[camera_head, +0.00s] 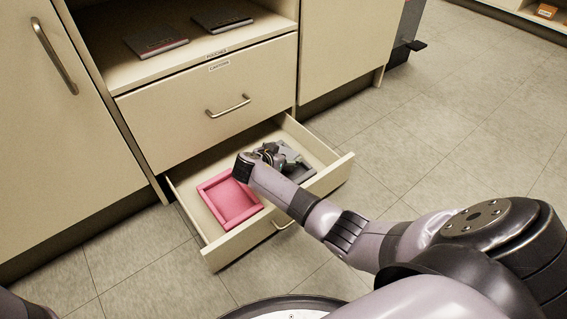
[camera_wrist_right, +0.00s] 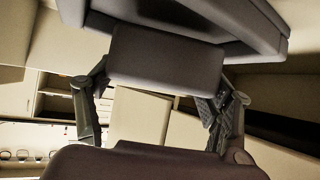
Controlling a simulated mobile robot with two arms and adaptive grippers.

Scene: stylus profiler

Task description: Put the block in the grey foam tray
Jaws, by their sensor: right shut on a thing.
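The grey foam tray (camera_head: 301,173) lies in the right part of the open drawer, partly hidden by my right gripper and forearm. My right gripper (camera_head: 268,153) is over the drawer, at the tray's left side. In the right wrist view, its two fingers (camera_wrist_right: 160,95) are shut on the block (camera_wrist_right: 166,62), a dark grey-brown piece with rounded edges. A grey form beyond the block looks like the foam tray. I cannot tell whether the block touches it. The block is not clear in the head view. My left gripper is not in view.
A pink foam tray (camera_head: 230,201) lies in the drawer's left part. The open drawer (camera_head: 225,252) has raised walls. A closed drawer (camera_head: 215,105) is above it, and a shelf with two dark flat items (camera_head: 155,40) is higher up. The floor in front is clear.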

